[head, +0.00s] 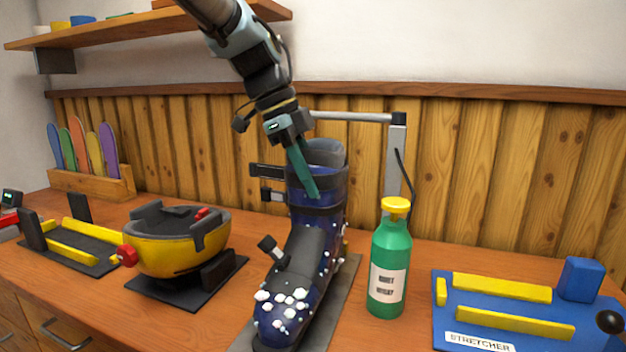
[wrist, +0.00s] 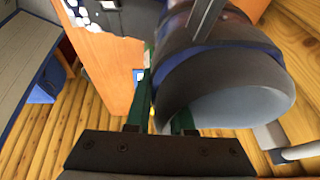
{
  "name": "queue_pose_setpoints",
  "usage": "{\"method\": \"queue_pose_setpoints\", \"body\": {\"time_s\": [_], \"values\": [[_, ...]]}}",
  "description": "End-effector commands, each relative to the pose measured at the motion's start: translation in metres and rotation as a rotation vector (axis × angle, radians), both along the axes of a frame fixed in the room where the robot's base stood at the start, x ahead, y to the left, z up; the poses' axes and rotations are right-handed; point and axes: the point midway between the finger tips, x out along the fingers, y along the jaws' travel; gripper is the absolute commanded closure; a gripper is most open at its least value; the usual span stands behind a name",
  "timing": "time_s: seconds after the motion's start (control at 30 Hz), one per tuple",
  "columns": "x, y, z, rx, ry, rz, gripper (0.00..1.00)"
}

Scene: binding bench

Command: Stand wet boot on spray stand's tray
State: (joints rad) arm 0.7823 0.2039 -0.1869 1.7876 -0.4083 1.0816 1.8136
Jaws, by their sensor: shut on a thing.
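The wet boot (head: 318,222) is dark blue with a black sole and buckles, and white blobs cover its toe. It is upright, toe toward me, over the spray stand's flat grey tray (head: 346,285). I cannot tell whether the sole fully touches the tray. The spray stand's grey post (head: 397,165) rises behind it, with a horizontal arm running left behind the cuff. My gripper (head: 306,180) reaches down from above, its green fingers shut on the cuff. In the wrist view, the grey cuff opening (wrist: 225,95) is large beside the fingers (wrist: 163,105).
A green spray bottle (head: 390,262) with a yellow cap stands close right of the boot. A blue stretcher board (head: 448,318) lies farther right. A yellow and black clamp device (head: 172,252) is at left. A wooden shelf (head: 140,32) hangs above left.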

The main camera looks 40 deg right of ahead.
Motion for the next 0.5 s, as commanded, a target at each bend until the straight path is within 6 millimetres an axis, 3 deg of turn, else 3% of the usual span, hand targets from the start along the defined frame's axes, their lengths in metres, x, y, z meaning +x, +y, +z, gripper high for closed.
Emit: {"method": "queue_pose_setpoints", "body": {"time_s": [0.5], "values": [[0.0, -0.0009, -0.0008, -0.005, -0.003, 0.0, 1.0]]}}
